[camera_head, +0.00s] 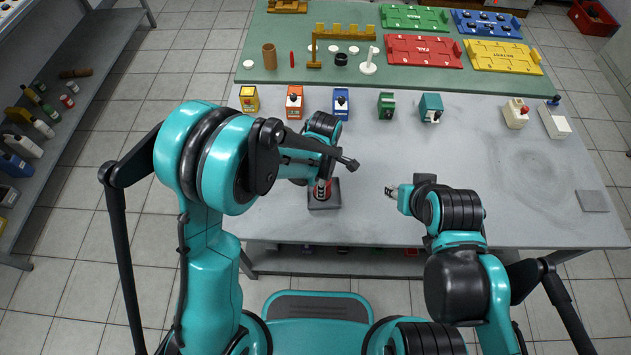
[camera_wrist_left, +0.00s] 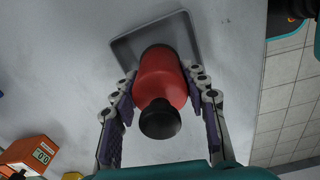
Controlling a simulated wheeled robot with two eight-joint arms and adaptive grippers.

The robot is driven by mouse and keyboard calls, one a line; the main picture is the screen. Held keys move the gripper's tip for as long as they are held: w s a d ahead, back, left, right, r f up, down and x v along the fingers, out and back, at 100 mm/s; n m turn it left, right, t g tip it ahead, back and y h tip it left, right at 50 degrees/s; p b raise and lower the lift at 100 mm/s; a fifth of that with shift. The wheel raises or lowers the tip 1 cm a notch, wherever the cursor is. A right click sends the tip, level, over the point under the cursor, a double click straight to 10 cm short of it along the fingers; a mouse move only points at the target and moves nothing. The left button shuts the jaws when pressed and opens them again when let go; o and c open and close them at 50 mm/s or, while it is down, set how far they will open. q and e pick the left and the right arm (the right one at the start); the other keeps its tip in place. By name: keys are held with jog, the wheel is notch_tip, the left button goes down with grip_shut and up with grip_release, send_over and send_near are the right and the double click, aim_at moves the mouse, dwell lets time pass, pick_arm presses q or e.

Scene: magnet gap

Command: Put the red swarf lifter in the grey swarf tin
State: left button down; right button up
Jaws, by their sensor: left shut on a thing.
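The red swarf lifter (camera_wrist_left: 161,78) is a red cylinder with a black knob, between the two fingers of my left gripper (camera_wrist_left: 163,100), which is shut on it. The grey swarf tin (camera_wrist_left: 124,50) is a shallow square tray beyond the lifter in the left wrist view; the lifter's far end overlaps it. In the head view the lifter (camera_head: 323,189) stands roughly upright over the tin (camera_head: 325,205), partly hidden by my left arm. I cannot tell whether it touches the tin's floor. My right gripper (camera_head: 391,191) is apart from them, to the right; its opening is unclear.
A row of coloured boxes, including yellow (camera_head: 249,98), orange (camera_head: 294,102), blue (camera_head: 341,103) and green (camera_head: 386,105), stands along the table's back. Two cream blocks (camera_head: 515,114) and a flat grey plate (camera_head: 592,201) are at the right. The table's middle right is clear.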

pick_arm(q)
jog(key=shift+r, duration=0.1)
jog(key=shift+s+d+r, duration=0.1)
jog(key=shift+s+d, duration=0.05)
jog(key=shift+d, duration=0.1)
jog(key=shift+s+d, duration=0.1)
jog(key=shift+d, duration=0.05)
jog(key=shift+f, duration=0.3)
jog(key=c, duration=0.8)
grip_release()
jog(key=shift+a, duration=0.2)
jog(key=shift+c, duration=0.2)
jog(key=shift+r, duration=0.1)
pick_arm(e)
jog(key=shift+s+d, duration=0.2)
jog(key=shift+d, duration=0.15)
pick_arm(q)
jog(key=shift+r, duration=0.1)
